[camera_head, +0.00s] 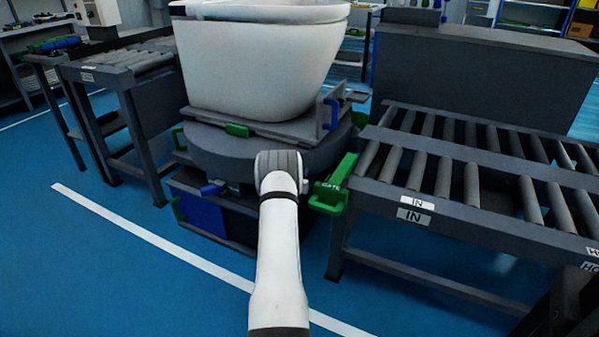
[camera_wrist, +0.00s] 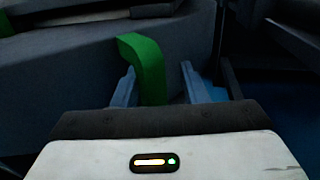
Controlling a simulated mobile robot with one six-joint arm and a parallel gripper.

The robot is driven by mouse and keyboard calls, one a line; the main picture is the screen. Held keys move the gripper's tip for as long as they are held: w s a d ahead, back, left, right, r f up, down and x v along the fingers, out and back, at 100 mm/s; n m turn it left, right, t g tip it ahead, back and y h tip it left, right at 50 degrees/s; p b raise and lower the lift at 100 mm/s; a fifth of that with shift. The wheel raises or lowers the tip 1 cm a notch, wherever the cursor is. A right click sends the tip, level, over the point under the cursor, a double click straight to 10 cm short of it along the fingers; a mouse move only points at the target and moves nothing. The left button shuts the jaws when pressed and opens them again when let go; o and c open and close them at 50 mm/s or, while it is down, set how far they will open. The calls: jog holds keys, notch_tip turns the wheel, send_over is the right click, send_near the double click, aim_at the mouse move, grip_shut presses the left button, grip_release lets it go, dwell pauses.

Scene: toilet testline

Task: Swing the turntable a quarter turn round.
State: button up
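The turntable (camera_head: 212,150) is a thick dark grey disc under a plate that carries a white toilet bowl (camera_head: 262,65). In the wrist view the disc's grey side (camera_wrist: 60,85) fills the left. A green bent handle (camera_wrist: 150,68) stands between the two blue-grey fingers of my gripper (camera_wrist: 160,85). The fingers are apart, with a visible gap between the handle and the right finger. The left finger is close beside the handle; I cannot tell whether it touches. In the head view my arm hides my gripper and this handle.
A green lever marked GATE (camera_head: 335,185) stands just right of my arm, at the end of the IN roller conveyor (camera_head: 440,178). Another roller conveyor (camera_head: 130,66) stands at left. A blue lever (camera_head: 213,188) sticks out below the disc. The blue floor at front left is clear.

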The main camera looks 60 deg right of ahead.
jog(key=p+v, duration=0.2)
jog(key=v, duration=0.5)
jog(key=shift+s+a+p, duration=0.15)
jog(key=shift+a+p, duration=0.15)
jog(key=shift+a, duration=0.05)
